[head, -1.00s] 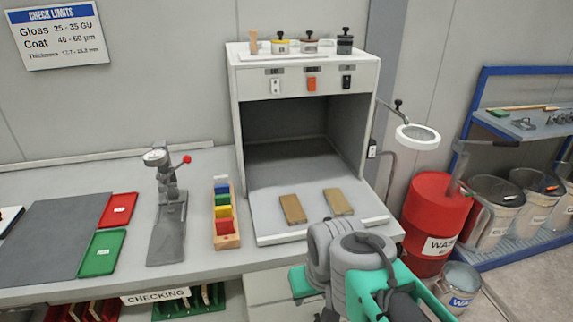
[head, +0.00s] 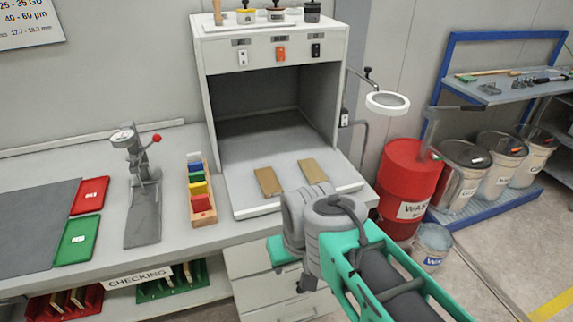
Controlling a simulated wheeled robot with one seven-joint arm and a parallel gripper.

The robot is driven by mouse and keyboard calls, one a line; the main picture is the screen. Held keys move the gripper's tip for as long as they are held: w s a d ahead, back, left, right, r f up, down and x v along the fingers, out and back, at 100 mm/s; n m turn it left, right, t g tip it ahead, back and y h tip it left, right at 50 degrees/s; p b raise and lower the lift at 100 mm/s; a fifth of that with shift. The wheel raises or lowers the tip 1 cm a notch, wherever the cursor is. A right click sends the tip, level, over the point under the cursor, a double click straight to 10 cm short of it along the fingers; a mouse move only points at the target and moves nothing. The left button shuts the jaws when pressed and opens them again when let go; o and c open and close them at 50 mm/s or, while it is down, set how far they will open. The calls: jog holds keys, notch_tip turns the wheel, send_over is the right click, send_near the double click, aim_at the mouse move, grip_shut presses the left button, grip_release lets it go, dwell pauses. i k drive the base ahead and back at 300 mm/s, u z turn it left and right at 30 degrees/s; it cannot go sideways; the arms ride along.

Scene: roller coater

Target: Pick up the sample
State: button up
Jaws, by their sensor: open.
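Two flat tan panels lie side by side on the pale pull-out shelf (head: 240,206) at the mouth of the grey booth (head: 205,110). They are the left panel (head: 268,182) and the right panel (head: 313,170), and they look like the samples. I cannot tell which one is meant. My gripper (head: 309,284) shows only as a small dark part below my grey wrist, in front of the bench drawers. It is open, lower in the picture than the panels and apart from them. My wrist hides most of it.
A rack of coloured blocks (head: 203,214) and a gauge stand (head: 143,205) stand left of the shelf. Red (head: 90,195) and green (head: 77,240) trays lie farther left. A ring lamp (head: 388,102) juts out at right above a red waste drum (head: 408,175).

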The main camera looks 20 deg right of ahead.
aim_at(270, 185)
jog(key=u, duration=0.05)
jog(key=k, duration=0.5)
jog(key=u, duration=2.1)
jog(key=i, duration=1.25)
jog(key=z, duration=2.1)
jog(key=i, duration=0.5)
jog(key=z, duration=0.1)
